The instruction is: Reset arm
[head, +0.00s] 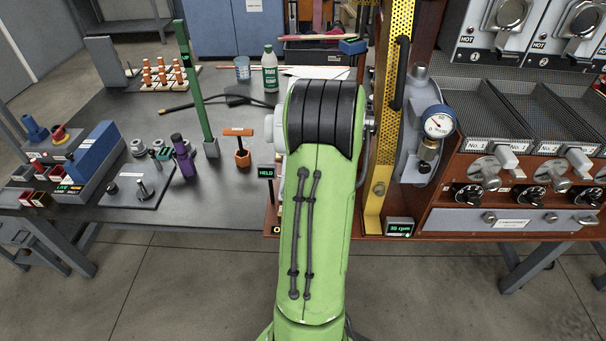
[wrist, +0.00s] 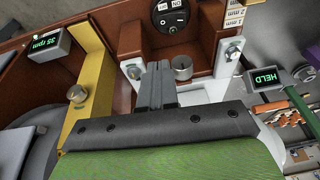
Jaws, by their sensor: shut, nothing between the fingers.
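My gripper (wrist: 158,68) shows in the wrist view with its two grey fingers together and nothing between them. The fingers point toward the brown panel of the roaster (wrist: 205,58). They appear close to a pale bracket with metal knobs, but I cannot tell whether they touch it. In the head view my green arm reaches forward over the table edge and hides the gripper.
The yellow upright (head: 385,130) and a pressure gauge (head: 437,122) stand right of my arm. A HELD display (head: 266,172) is close on its left. An orange T-handle (head: 240,145), a green post (head: 195,90) and a purple tool (head: 183,157) stand on the grey table (head: 120,95).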

